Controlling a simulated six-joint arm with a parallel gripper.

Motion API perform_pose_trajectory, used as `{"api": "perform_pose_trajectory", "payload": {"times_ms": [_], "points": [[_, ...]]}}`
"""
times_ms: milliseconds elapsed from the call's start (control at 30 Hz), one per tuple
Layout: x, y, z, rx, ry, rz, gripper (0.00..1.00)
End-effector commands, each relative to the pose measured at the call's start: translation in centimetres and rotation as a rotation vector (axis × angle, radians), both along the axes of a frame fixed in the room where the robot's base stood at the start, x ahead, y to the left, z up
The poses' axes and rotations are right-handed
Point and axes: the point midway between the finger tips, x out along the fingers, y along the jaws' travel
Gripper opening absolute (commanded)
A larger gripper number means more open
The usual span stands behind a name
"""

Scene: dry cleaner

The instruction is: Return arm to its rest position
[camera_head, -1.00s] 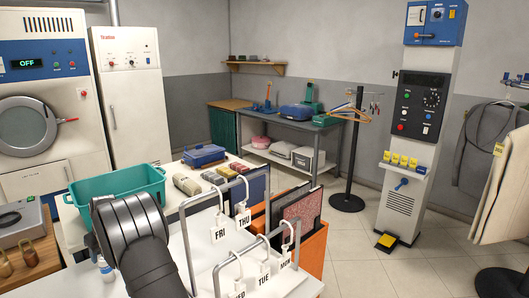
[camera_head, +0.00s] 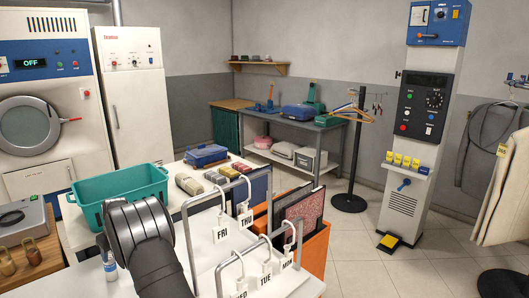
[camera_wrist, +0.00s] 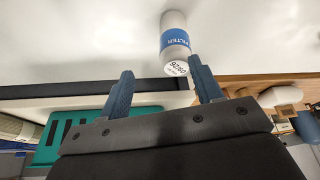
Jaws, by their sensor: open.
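My gripper (camera_wrist: 159,68) shows in the wrist view with its two blue fingers apart and nothing between them. A small white bottle (camera_wrist: 175,38) with a blue label lies in the picture just beyond the fingertips, nearer the right finger.
A teal basket (camera_head: 120,190) stands close behind and left of my arm. A white rack with day tags (camera_head: 222,233) stands just right of it. An orange bin (camera_head: 312,250) is farther right.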

Motion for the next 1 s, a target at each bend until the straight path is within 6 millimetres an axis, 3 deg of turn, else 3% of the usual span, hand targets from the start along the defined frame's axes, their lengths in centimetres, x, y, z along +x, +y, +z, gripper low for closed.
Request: {"api": "perform_pose_trajectory", "payload": {"times_ms": [433, 500, 1000], "points": [[1.9, -7.5, 4.7, 0.0, -0.001, 0.0, 0.59], [0.8, -5.6, 4.4, 0.0, 0.0, 0.035, 0.59], [-5.1, 2.7, 4.3, -0.001, 0.001, 0.205, 0.59]]}}
